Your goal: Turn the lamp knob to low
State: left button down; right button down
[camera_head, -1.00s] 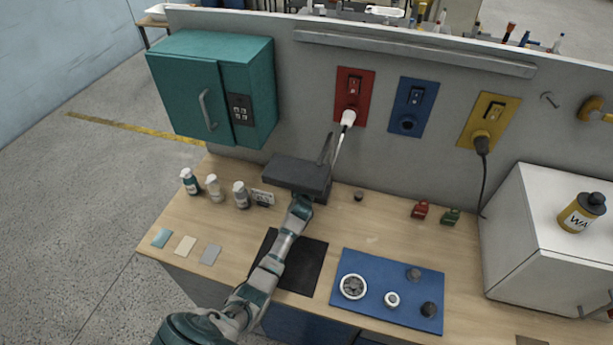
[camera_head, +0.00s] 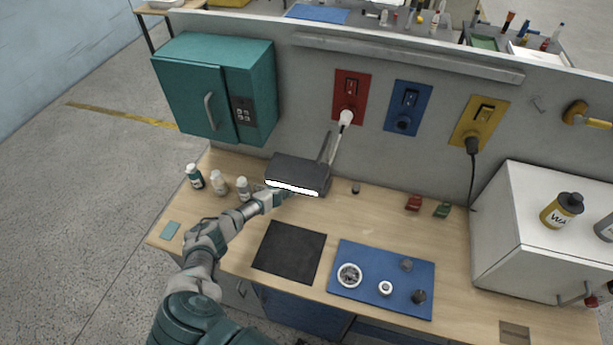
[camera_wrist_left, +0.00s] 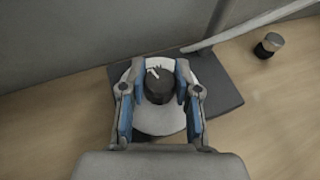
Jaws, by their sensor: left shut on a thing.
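The desk lamp (camera_head: 300,172) has a wide dark grey head by the back wall, with a bright white lit strip along its front edge. In the left wrist view, the lamp knob (camera_wrist_left: 159,86) is a black round knob with a white pointer mark, slanting toward the upper left. A pale disc surrounds it on the dark lamp base (camera_wrist_left: 226,98). My left gripper (camera_wrist_left: 159,82) is shut on the knob, one blue-padded finger on each side. In the head view its fingertips are hidden by the lamp head. My right gripper is not in view.
Several bottles (camera_head: 218,183) stand just left of my arm. A black mat (camera_head: 289,252) and a blue mat (camera_head: 382,270) with small parts lie in front. A small dark cylinder (camera_head: 355,188) stands right of the lamp. A white cord runs from the red socket plate (camera_head: 348,85).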

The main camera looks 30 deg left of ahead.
pick_arm(q)
jog(key=shift+w+a+m+h+b, duration=0.15)
jog(key=shift+m+h+b, duration=0.55)
jog(key=shift+m+h, duration=0.4)
jog(key=shift+r+m+g+h+b, duration=0.1)
jog(key=shift+m+g+h+b, duration=0.35)
jog(key=shift+h, duration=0.35)
jog(key=c, duration=0.9)
grip_release()
jog(key=shift+o, duration=0.5)
notch_tip(320, 180, up, 10)
jog(key=shift+w+f, duration=0.1)
jog(key=shift+f, duration=0.1)
